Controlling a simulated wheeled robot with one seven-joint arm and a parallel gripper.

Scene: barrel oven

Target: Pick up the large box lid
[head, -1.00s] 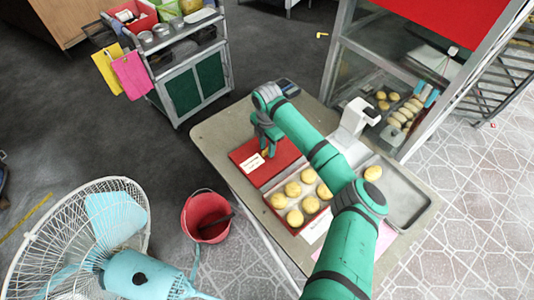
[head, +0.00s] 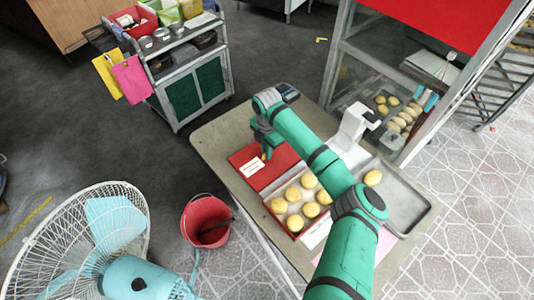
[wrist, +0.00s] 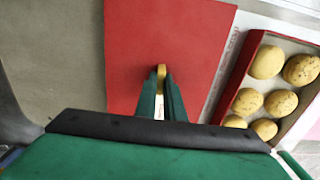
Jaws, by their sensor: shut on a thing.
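The large box lid is a flat red panel (head: 278,157) with a white label, at the left part of the table in the head view. In the wrist view the red lid (wrist: 165,35) fills the middle. My gripper (wrist: 161,80) is over the lid, its green fingers close together on a small yellow piece at the lid's surface. I cannot tell whether the lid is raised off the table.
An open red box (head: 291,228) of round buns stands beside the lid, also in the wrist view (wrist: 240,85). A grey tray (head: 418,205) with one bun and a white device (head: 355,125) share the table. A red bucket (head: 206,220), a fan (head: 75,240) and a cart (head: 195,90) stand around.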

